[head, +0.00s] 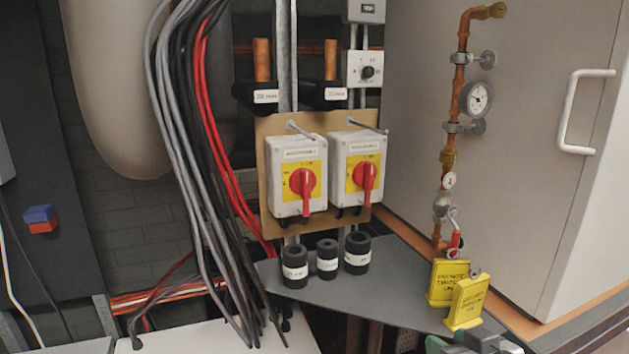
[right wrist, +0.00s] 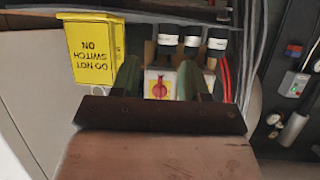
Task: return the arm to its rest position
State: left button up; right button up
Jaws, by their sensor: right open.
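My right gripper (head: 476,344) shows only in part at the bottom right edge of the head view, below the yellow tags. In the right wrist view its two green fingers (right wrist: 160,72) stand apart, with no object held between them. A white switch box with a red knob (right wrist: 159,88) shows behind the gap, farther off. My left gripper is in neither view.
Two yellow warning tags (head: 449,283) (head: 467,303) stand near the grey shelf's (head: 375,292) right end, close to my right gripper. Several black cylinders stand on the shelf below two isolators (head: 297,176) (head: 357,170). Copper pipework (head: 457,90) rises before a cabinet (head: 540,200).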

jog(key=s+f+g+h, duration=0.3)
jog(key=s+f+g, duration=0.7)
jog(key=s+f, duration=1.3)
notch_tip(320, 180, down, 30)
jog(key=b, duration=0.5)
jog(key=s+d+f+g+b, duration=0.1)
jog(key=s+f+b, duration=0.1)
jog(key=s+f, duration=0.5)
jog(key=s+d+f+g+b, duration=0.1)
jog(key=s+f+b, duration=0.2)
jog(key=s+f, duration=0.5)
notch_tip(320, 180, down, 6)
jog(key=shift+s+d+f, duration=0.25)
jog(key=shift+d, duration=0.15)
